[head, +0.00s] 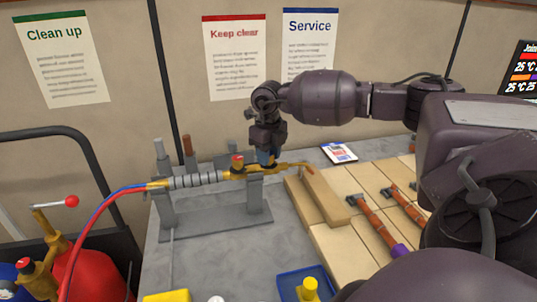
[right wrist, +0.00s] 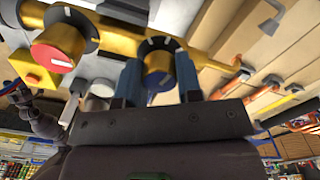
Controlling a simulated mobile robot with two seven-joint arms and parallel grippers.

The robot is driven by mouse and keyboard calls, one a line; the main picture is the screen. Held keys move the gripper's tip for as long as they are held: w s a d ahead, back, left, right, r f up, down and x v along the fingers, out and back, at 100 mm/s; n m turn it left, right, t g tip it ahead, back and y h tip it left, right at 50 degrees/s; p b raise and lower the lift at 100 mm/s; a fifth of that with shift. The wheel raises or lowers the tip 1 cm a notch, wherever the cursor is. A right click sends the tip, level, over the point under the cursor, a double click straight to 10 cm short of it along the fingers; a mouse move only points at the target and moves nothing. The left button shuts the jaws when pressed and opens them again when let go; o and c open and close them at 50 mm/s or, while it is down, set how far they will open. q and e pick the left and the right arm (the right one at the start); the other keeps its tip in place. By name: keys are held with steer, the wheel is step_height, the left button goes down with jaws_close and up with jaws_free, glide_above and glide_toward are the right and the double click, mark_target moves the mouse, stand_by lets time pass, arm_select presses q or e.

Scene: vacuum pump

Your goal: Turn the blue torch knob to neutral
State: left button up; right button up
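The brass torch (head: 290,168) lies level in a grey metal stand (head: 215,218), with red and blue hoses at its left end. My right gripper (head: 267,162) points down over the torch and hides most of the blue knob in the head view. In the right wrist view the blue knob (right wrist: 158,62) sits between my two fingers, which are close to both of its sides. I cannot tell if they press on it. A dark dial with a pale mark rings the knob. The red knob (right wrist: 57,48) is beside it, left of the fingers. My left gripper is not in the head view.
Wooden boards (head: 345,250) with several copper-coloured torches lie to the right. A blue tray (head: 290,283) with a yellow part is at the front. A red tank (head: 95,270) stands at the left. A small white card (head: 339,153) lies behind the boards.

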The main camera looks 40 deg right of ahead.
steer(key=shift+c, duration=0.8)
steer(key=shift+f+n+b, duration=0.1)
steer(key=shift+n+b, duration=0.25)
steer(key=shift+n, duration=0.25)
steer(key=shift+n+b, duration=0.35)
steer(key=shift+n, duration=0.55)
steer(key=o, duration=0.9)
steer(key=shift+o, duration=0.2)
steer(key=shift+r, duration=0.2)
